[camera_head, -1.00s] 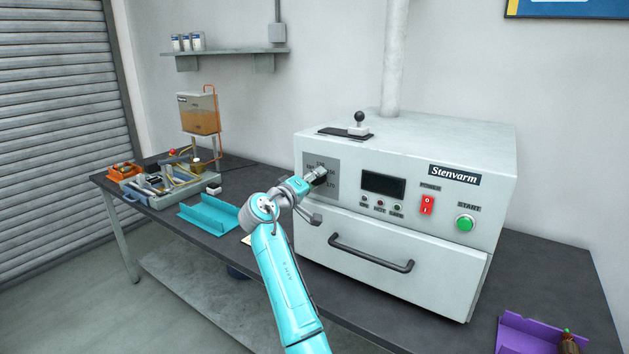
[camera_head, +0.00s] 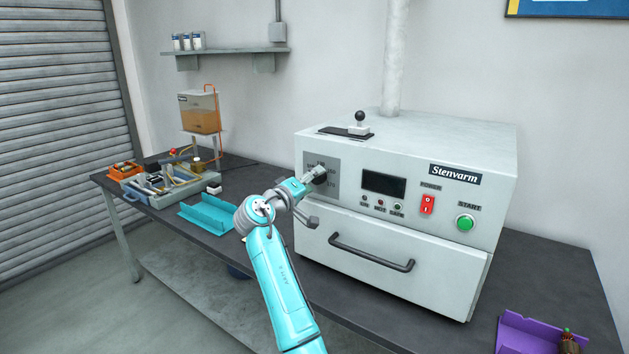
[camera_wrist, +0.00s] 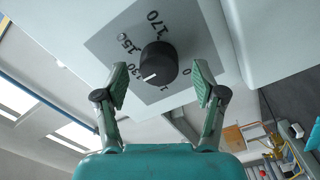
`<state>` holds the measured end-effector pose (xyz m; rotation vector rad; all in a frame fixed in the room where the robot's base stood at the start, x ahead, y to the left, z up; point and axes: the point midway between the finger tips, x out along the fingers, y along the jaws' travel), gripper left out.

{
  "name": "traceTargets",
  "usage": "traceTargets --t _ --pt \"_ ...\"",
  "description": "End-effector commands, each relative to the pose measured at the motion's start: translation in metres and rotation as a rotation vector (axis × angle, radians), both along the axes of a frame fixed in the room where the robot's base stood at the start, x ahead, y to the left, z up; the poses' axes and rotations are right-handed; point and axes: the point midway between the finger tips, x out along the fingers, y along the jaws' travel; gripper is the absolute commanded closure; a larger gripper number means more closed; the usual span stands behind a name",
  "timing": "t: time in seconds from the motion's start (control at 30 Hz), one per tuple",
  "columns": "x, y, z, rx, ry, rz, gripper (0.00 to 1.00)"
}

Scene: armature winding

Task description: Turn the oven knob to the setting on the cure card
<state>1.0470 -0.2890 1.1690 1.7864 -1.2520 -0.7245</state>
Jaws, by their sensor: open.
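The black oven knob (camera_wrist: 158,62) sits on a grey dial plate (camera_wrist: 196,42) with printed numbers including 0, 130, 150 and 170. Its white pointer mark faces the lower left of the wrist view, near the 130 side. My gripper (camera_wrist: 159,68) is open, with one finger on each side of the knob and visible gaps between. In the head view my gripper (camera_head: 316,177) is at the dial plate (camera_head: 333,168) on the left of the oven front (camera_head: 400,250), and the knob is largely hidden. I cannot make out a cure card.
The oven has a dark display (camera_head: 383,186), a red power switch (camera_head: 427,204), a green start button (camera_head: 465,223) and a drawer handle (camera_head: 370,252) below. A teal tray (camera_head: 208,215) lies to the left on the dark bench. A purple tray (camera_head: 525,335) lies at right.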

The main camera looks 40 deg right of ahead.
Motion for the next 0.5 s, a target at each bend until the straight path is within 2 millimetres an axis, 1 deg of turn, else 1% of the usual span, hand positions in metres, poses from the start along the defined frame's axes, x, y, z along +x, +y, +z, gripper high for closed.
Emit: traceTargets --t 0.03,0.3,0.4,0.5 --pt "-0.002 0.009 0.0 -0.001 -0.001 0.004 0.3" --pt "-0.021 0.06 -0.001 -0.001 0.0 0.004 0.3" --pt "-0.026 0.076 -0.001 0.0 0.0 0.004 0.3" --pt "-0.031 0.087 0.0 -0.001 0.0 0.003 0.3"
